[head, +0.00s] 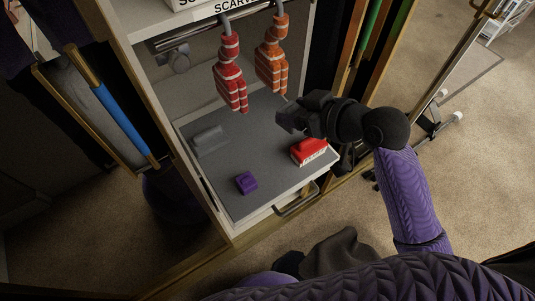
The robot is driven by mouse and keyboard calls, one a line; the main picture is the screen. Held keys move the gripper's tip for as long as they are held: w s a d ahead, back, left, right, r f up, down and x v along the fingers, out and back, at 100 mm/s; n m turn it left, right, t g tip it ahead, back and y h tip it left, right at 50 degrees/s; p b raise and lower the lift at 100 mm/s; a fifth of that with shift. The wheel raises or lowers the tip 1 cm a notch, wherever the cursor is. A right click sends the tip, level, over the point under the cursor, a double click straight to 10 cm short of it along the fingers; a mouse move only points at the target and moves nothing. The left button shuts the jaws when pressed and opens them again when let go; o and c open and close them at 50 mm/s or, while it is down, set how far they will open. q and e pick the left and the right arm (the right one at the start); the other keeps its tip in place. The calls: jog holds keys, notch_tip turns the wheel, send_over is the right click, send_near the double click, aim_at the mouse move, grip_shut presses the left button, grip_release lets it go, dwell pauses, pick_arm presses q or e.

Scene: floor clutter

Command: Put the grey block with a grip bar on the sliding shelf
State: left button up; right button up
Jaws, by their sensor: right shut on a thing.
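The sliding shelf (225,167) is pulled out of the cabinet, with a dark grey top and a pale front edge. My right gripper (291,116) is above its right part, shut on a small dark grey block (285,124). The gripper covers much of this block, so I cannot tell whether it has a grip bar. A lighter grey block (210,139) with a raised top lies at the shelf's back left. My left gripper is not in view.
A red box (308,151) with a white label lies at the shelf's right edge, and a purple block (246,183) near its front. Red (230,75) and orange (271,58) striped knitted things hang from a rail above. The shelf's middle is clear.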

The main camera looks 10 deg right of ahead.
jog(key=f+b, duration=0.4)
jog(key=f, duration=0.4)
jog(key=w+a+f+m+h+b, duration=0.1)
jog(key=f+b, duration=0.4)
jog(key=f, duration=0.3)
jog(key=a+f+m+t+h+b, duration=0.1)
jog(key=f+b, duration=0.3)
jog(key=f, duration=0.5)
jog(key=shift+w+a+b, duration=0.15)
jog(key=shift+w+b, duration=0.2)
jog(key=shift+w, duration=0.05)
jog(key=shift+r, duration=0.2)
jog(key=o, duration=0.8)
jog(key=shift+f, duration=0.15)
jog(key=o, duration=0.4)
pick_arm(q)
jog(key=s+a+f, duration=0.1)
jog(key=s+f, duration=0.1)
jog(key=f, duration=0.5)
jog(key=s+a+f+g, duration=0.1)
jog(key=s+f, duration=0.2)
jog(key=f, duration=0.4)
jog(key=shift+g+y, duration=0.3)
